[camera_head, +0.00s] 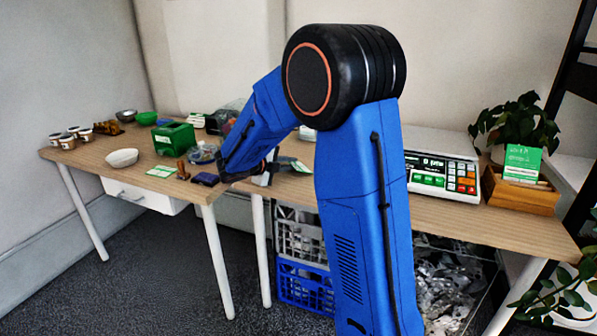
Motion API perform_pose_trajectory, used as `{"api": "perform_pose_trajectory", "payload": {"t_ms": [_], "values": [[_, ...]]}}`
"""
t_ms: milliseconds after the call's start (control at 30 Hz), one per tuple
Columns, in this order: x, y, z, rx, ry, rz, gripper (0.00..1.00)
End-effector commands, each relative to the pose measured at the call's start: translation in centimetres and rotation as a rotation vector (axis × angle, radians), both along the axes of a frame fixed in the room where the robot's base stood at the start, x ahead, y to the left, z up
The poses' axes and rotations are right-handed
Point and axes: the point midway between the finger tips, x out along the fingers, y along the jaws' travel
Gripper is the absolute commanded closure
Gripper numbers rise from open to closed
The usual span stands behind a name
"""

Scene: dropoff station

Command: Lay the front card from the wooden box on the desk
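The wooden box (518,196) stands on the right part of the desk (450,217), next to the scale. A green and white card (522,159) stands upright at the front of the box; cards behind it are mostly hidden. My blue arm rises in the middle of the picture and bends down to the left. My gripper (262,172) is low over the middle of the desk, far left of the box. It is small and partly hidden by my arm, so I cannot see whether its fingers are open or shut.
A scale (442,175) with a keypad stands left of the box, and a potted plant (515,122) behind it. A green box (174,138), a white bowl (122,158) and several small cups and items stand at the left. Crates (305,284) are under the desk.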

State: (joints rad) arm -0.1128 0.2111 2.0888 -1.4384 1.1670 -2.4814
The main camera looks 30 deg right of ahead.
Motion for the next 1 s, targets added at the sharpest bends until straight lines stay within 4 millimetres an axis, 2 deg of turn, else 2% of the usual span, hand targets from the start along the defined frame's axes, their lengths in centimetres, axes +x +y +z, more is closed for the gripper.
{"api": "perform_pose_trajectory", "payload": {"t_ms": [233, 1000], "values": [[-0.2, 0.6, 0.3, 0.000, -0.001, 0.001, 0.87], [-2.4, 6.8, 2.8, 0.000, 0.000, 0.001, 0.87]]}}
